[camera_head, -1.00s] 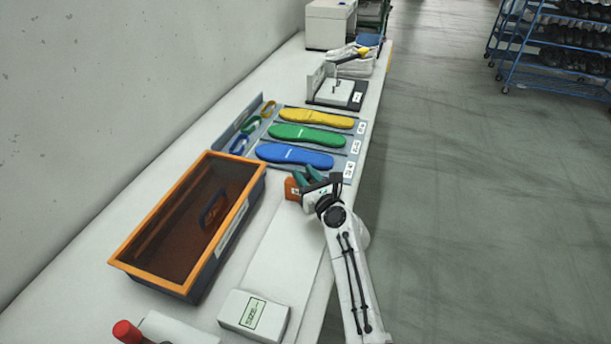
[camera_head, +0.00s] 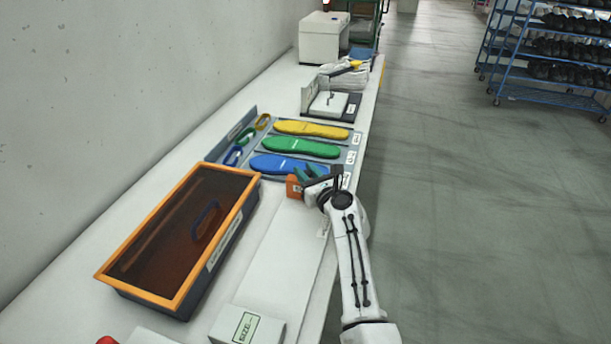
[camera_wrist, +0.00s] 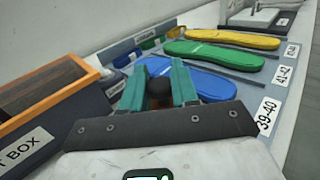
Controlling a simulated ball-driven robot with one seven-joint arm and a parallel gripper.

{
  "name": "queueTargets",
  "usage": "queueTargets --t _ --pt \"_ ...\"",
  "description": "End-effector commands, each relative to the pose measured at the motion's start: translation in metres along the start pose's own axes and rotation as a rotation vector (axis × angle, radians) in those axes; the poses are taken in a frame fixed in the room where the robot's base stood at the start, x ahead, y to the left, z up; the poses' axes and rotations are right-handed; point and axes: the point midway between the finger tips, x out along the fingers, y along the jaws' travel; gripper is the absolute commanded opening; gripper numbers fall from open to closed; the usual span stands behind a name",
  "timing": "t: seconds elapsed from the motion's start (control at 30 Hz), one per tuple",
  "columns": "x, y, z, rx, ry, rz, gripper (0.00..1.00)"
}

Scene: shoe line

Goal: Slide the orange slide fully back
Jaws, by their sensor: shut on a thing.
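The orange slide (camera_head: 294,187) is a small orange block at the far part of a long white plate (camera_head: 269,262), which has a white box labelled SIZE (camera_head: 246,326) at its near end. My gripper (camera_head: 306,174), with teal fingers, is at the slide. I cannot tell whether bare plate is left beyond the slide.
An orange-framed box (camera_head: 240,210) with a see-through lid stands left of the plate. Blue (camera_head: 288,165), green (camera_head: 301,147) and yellow (camera_head: 312,130) insoles lie on a grey board just beyond the slide. Open floor lies right of the table.

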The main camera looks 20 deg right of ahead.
Motion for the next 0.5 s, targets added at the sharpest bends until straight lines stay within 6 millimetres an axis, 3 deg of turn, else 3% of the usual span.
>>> queueTargets --t 0.03,0.07,0.1,0.27,0.5 --pt "0.0011 -0.0024 0.0036 -0.001 -0.006 -0.007 0.00" --pt "0.0012 -0.0025 0.0038 -0.001 -0.006 -0.007 0.32" --pt "0.0011 -0.0026 0.0038 -0.001 -0.007 -0.007 0.36" --pt "0.0009 -0.0021 0.0034 0.000 -0.006 -0.006 0.49" --pt "-0.0001 -0.0013 0.0023 0.000 -0.004 -0.004 0.49"
